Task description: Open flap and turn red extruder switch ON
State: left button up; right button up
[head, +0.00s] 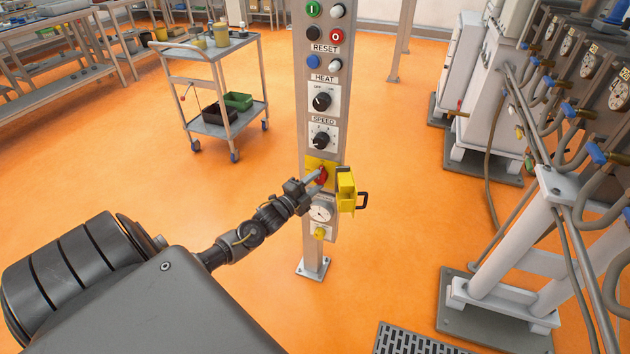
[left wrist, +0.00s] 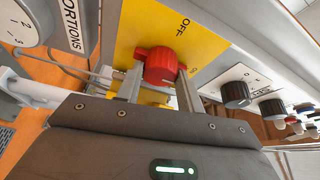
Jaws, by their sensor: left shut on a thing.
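The red switch (head: 321,176) sits on a yellow plate on the grey control post (head: 306,240) in the head view. The yellow flap (head: 346,192) with a dark handle (head: 363,200) stands open to the right of the switch. My left gripper (head: 316,181) is at the switch. In the left wrist view the red switch (left wrist: 155,66) is between the two fingers of my left gripper (left wrist: 160,82), which are shut on it. My right gripper is not in view.
SPEED (head: 321,139) and HEAT (head: 322,101) knobs are above the switch. A trolley (head: 215,85) stands behind left; machines with hoses (head: 490,95) stand at right. The orange floor around the post is clear.

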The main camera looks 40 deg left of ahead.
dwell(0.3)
pick_arm(q)
jog(key=o, duration=1)
jog(key=s, duration=1)
jog(key=shift+s+a+f, duration=0.25)
jog(key=shift+s+f, duration=0.1)
